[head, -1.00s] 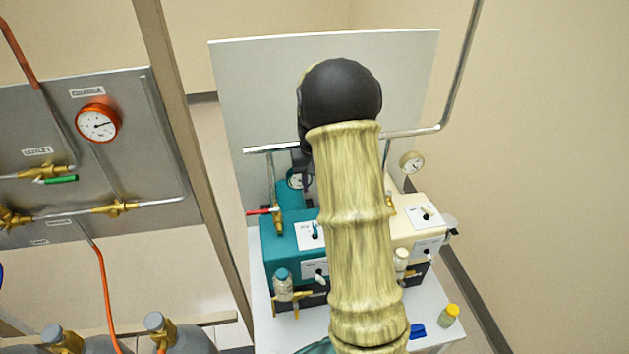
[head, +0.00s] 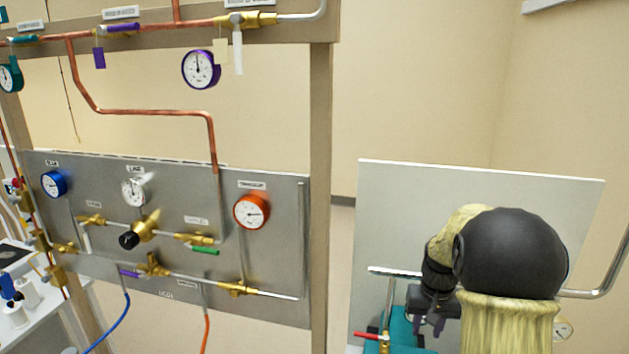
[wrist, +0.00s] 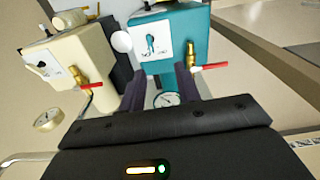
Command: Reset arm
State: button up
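My arm rises at the lower right of the head view, its dark rounded joint in front of the white back panel (head: 400,215). My gripper (head: 428,325) hangs at the left of that joint, partly hidden by my arm. In the wrist view my gripper (wrist: 160,72) has its two dark fingers apart, with nothing between them. Beyond the fingers are the teal box (wrist: 188,40) with a white switch plate and a small gauge (wrist: 166,99). The fingers seem clear of both.
A cream box (wrist: 75,65) stands beside the teal one, with red-handled valves (wrist: 205,67) on both. In the head view, a metal panel (head: 130,255) with gauges and valves fills the left. A post (head: 320,150) separates it from the white panel.

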jog(key=s+a+n+t, duration=0.1)
jog(key=s+a, duration=0.5)
jog(key=s, duration=0.2)
jog(key=s+a+n+t, duration=0.1)
jog(key=s+a, duration=0.5)
jog(key=s, duration=0.3)
jog(key=shift+s+a+f+n, duration=0.15)
jog(key=shift+f+n, duration=0.1)
jog(key=shift+n, duration=0.05)
